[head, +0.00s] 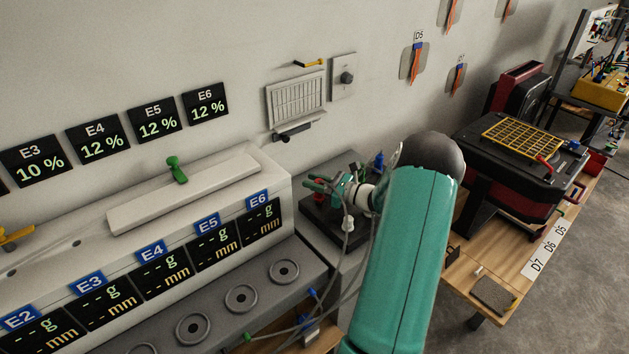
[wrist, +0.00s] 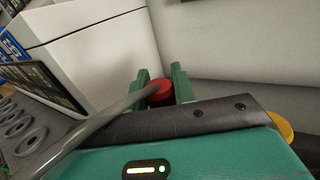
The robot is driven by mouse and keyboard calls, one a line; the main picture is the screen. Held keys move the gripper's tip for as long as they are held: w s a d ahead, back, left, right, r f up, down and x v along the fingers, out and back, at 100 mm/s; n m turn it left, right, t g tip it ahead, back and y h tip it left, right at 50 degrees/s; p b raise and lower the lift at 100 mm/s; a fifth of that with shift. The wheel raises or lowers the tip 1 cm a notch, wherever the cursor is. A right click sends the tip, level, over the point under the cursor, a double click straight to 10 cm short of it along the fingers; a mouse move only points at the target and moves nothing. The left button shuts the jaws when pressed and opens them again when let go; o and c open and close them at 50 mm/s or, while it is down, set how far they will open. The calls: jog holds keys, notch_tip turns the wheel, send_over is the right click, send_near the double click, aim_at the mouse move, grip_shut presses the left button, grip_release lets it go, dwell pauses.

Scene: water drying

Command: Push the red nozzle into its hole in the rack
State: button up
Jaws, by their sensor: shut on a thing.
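My gripper (head: 316,184) is at the far end of my teal arm, over a dark stand beside the white machine. In the wrist view, its two green fingers (wrist: 162,84) are closed around the red nozzle (wrist: 158,88), whose round red top shows between them. A little red (head: 320,197) also shows at the fingers in the head view. The dark stand (head: 318,222), which may be the rack, lies under and around the gripper. A blue piece (head: 379,160) stands upright at its back. I cannot see the hole or the nozzle's lower end.
A white machine (head: 275,180) with display panels stands close on the left. The wall (head: 230,50) is behind, with a vent panel (head: 296,100). A grey hose (head: 348,245) hangs below the gripper. A wooden bench (head: 500,270) with a black machine is on the right.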

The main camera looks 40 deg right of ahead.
aim_at(315, 195)
jog(key=shift+f, duration=0.55)
jog(key=shift+s+a+f, duration=0.1)
jog(key=shift+a+f, duration=0.05)
jog(key=shift+f, duration=0.9)
jog(key=shift+r, duration=1.25)
jog(key=shift+r, duration=0.2)
dwell(0.7)
jog(key=shift+f, duration=0.5)
